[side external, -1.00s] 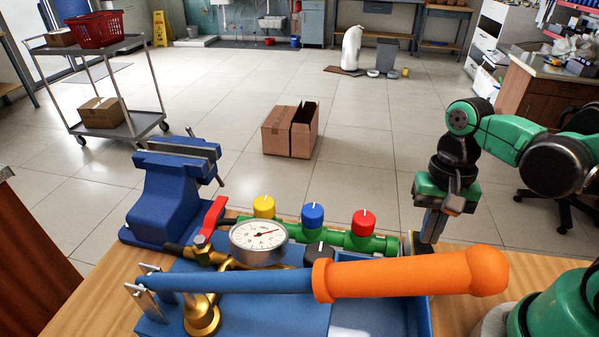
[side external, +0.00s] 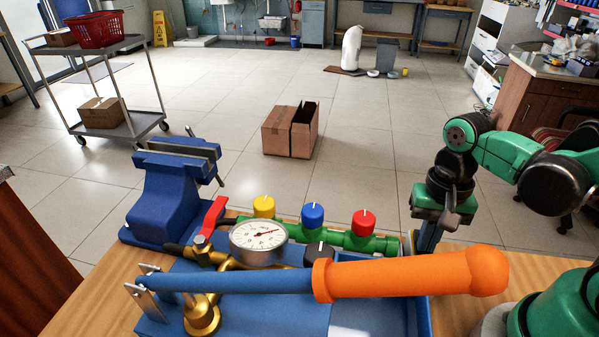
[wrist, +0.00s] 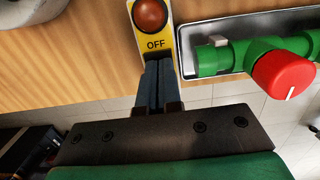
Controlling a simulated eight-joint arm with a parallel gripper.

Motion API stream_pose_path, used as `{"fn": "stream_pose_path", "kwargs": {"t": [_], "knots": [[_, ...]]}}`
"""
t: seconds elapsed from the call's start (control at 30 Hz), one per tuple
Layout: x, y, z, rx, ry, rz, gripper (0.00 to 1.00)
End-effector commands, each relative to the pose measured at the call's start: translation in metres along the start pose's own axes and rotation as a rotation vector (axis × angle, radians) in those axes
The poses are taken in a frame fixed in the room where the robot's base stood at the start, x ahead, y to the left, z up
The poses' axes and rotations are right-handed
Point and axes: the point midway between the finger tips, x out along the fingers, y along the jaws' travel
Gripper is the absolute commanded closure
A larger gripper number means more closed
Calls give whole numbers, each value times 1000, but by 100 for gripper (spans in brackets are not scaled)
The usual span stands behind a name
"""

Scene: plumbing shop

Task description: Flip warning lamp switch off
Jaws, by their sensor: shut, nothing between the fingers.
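The warning lamp (wrist: 150,14) is a dull red dome on a yellow plate (wrist: 136,36) marked OFF below the dome, at the top of the wrist view. My gripper (wrist: 158,68) is shut and empty, its fingertips just below the OFF mark and over the lower part of the plate. The switch lever is not visible; the fingers cover that part. I cannot tell whether the fingertips touch it. In the side view my gripper (side external: 428,239) points down at the bench's far edge, right of the green manifold, its tips partly hidden behind the orange handle.
The green manifold (side external: 335,238) with yellow, blue and red knobs (side external: 363,222) lies close left of my gripper. The large orange handle (side external: 410,277) crosses the foreground. A pressure gauge (side external: 258,240) and a blue vise (side external: 170,195) stand further left.

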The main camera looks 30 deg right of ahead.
Motion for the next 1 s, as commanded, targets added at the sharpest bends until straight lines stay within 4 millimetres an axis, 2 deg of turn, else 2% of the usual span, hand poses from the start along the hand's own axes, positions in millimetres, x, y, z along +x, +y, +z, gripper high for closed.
{"fn": "stream_pose_path", "kwargs": {"t": [0.4, 0.77, 1.0], "knots": [[-5, 0, -15, 0, -1, 0, 100], [-6, 0, -15, 0, -1, 0, 100], [-22, 0, -11, -1, 0, 0, 100]]}}
